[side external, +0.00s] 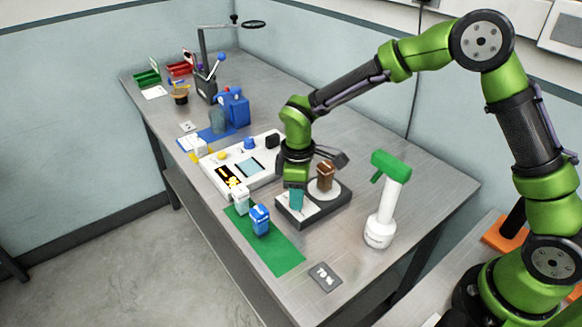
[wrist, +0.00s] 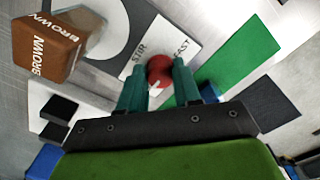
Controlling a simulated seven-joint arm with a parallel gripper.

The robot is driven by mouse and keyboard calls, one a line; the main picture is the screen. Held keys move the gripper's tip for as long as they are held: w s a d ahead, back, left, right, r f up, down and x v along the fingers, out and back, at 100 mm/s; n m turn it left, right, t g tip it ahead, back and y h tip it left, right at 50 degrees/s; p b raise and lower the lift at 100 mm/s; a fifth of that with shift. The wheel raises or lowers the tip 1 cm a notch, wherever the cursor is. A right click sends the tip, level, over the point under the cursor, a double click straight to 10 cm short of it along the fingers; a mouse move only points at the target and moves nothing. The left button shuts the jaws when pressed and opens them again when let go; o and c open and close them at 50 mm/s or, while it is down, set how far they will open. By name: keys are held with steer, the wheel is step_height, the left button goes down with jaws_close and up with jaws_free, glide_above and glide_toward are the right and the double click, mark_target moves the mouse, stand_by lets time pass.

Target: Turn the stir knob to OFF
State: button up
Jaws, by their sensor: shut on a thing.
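The stir knob (wrist: 159,68) is red and round, with a white mark on its near side in the wrist view. It sits on a white panel (wrist: 139,55) printed STIR on its left and what looks like FAST on its right. My gripper (wrist: 160,82) has its teal fingers on either side of the knob, shut on it. In the side view my gripper (side external: 296,207) points down onto the stirrer (side external: 313,211), and its fingers hide the knob there. I cannot see an OFF label.
A brown container (side external: 326,175) marked BROWN stands on the stirrer's pale round plate, close to my gripper. A green mat (side external: 285,257) with a blue container (side external: 260,219) lies in front. A white spray bottle (side external: 383,217) with a green head stands right. A white instrument panel (side external: 222,172) lies left.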

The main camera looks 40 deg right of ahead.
steer(key=o, duration=1.1)
steer(key=shift+c, duration=0.2)
step_height(320, 180, up, 17)
